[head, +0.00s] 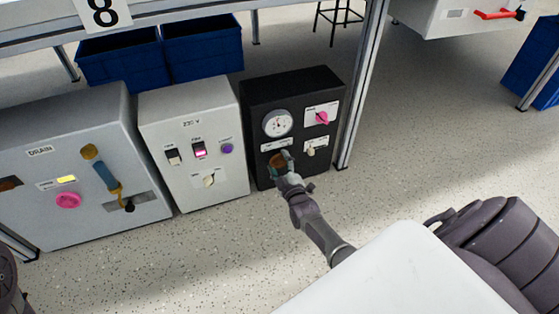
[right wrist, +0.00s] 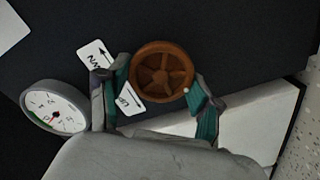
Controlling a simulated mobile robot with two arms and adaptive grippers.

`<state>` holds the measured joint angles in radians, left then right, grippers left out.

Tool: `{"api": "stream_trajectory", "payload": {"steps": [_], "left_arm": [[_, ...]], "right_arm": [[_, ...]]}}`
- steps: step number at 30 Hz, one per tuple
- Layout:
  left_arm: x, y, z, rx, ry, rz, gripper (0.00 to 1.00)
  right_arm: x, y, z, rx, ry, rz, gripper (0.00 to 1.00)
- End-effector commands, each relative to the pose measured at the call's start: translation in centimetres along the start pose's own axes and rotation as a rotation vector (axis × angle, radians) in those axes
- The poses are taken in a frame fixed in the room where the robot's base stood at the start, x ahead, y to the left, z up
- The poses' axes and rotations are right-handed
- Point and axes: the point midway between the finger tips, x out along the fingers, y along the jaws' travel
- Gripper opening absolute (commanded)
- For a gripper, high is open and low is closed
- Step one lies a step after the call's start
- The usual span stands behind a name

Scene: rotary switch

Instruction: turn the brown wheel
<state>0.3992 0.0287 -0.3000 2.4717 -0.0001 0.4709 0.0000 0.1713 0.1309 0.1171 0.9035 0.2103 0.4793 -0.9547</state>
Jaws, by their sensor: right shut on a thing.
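The brown wheel (right wrist: 161,71) is a round spoked handwheel on the black panel box (head: 300,92). In the head view the wheel (head: 274,161) is mostly hidden behind my right gripper (head: 284,160). In the right wrist view the two green-padded fingers of my right gripper (right wrist: 158,84) stand at the wheel's left and right lower rim and are shut on it. My left gripper is not in view.
A dial gauge (head: 277,123) sits above the wheel, with a pink knob (head: 322,118) and a pale switch (head: 311,151) to the right. A white switch box (head: 215,95) stands close on the left. A metal post (head: 362,85) rises on the right.

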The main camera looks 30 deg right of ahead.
Motion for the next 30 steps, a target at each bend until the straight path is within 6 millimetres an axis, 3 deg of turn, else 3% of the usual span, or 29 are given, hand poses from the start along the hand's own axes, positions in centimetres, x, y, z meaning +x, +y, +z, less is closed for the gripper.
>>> {"api": "stream_trajectory", "payload": {"steps": [9, 23, 24, 27, 30], "left_arm": [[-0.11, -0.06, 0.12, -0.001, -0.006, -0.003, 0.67], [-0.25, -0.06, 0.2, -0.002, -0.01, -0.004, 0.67], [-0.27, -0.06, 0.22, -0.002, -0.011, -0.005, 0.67], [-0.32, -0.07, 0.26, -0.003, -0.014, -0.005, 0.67], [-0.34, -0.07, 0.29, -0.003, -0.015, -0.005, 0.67]], "right_arm": [[-0.06, -0.16, 0.0, -0.096, -0.001, -0.002, 0.3], [-0.06, -0.18, 0.02, -0.106, -0.001, -0.002, 0.3], [-0.06, -0.18, 0.02, -0.106, -0.001, -0.002, 0.71], [-0.05, -0.16, 0.02, -0.106, -0.001, -0.002, 0.88], [-0.04, -0.13, 0.02, -0.106, -0.001, -0.001, 0.9]]}}
